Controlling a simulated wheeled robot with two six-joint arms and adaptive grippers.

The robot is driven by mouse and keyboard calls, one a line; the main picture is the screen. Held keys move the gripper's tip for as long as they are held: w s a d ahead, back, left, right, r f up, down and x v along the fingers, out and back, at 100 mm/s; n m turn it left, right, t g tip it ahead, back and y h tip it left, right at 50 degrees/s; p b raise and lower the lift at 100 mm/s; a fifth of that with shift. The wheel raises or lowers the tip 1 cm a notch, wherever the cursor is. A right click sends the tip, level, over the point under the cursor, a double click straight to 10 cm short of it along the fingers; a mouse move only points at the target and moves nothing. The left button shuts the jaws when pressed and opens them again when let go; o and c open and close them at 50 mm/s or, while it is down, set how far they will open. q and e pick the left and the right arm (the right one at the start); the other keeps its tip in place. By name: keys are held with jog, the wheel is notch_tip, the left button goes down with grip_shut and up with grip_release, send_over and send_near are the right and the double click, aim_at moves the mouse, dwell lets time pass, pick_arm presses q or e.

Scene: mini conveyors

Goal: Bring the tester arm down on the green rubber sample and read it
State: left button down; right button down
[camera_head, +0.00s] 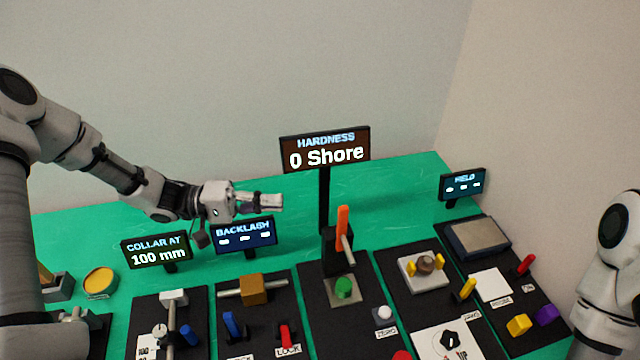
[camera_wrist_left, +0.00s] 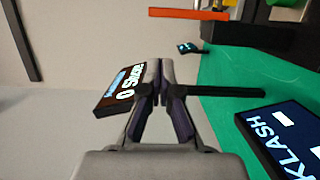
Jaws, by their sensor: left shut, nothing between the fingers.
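The green rubber sample (camera_head: 344,288) sits on a light square plate at the foot of the hardness tester. The tester arm (camera_head: 343,221) is raised, its orange handle standing nearly upright above a black post, with a pale rod angled beside it. The orange handle also shows in the left wrist view (camera_wrist_left: 188,14). The hardness display (camera_head: 325,149) reads 0 Shore. My left gripper (camera_head: 280,202) is shut and empty, above the backlash display and left of the tester arm, apart from it. The sample is not visible in the wrist view. My right gripper is out of view.
The backlash display (camera_head: 245,234) stands just below my left gripper. The hardness display's post rises behind the tester. A white knob (camera_head: 384,312) marked ZERO lies right of the sample. Other stations with knobs and levers flank the tester. The green table behind is mostly clear.

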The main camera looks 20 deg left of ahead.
pick_arm(q)
jog(key=x, duration=1)
jog(key=shift+s+d+r, duration=0.15)
jog(key=shift+s+d, duration=0.15)
jog(key=shift+d, duration=0.15)
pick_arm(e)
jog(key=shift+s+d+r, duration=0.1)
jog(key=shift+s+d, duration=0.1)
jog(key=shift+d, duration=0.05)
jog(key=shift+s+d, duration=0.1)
pick_arm(q)
jog(key=shift+d+m, duration=0.1)
jog(key=shift+m, duration=0.2)
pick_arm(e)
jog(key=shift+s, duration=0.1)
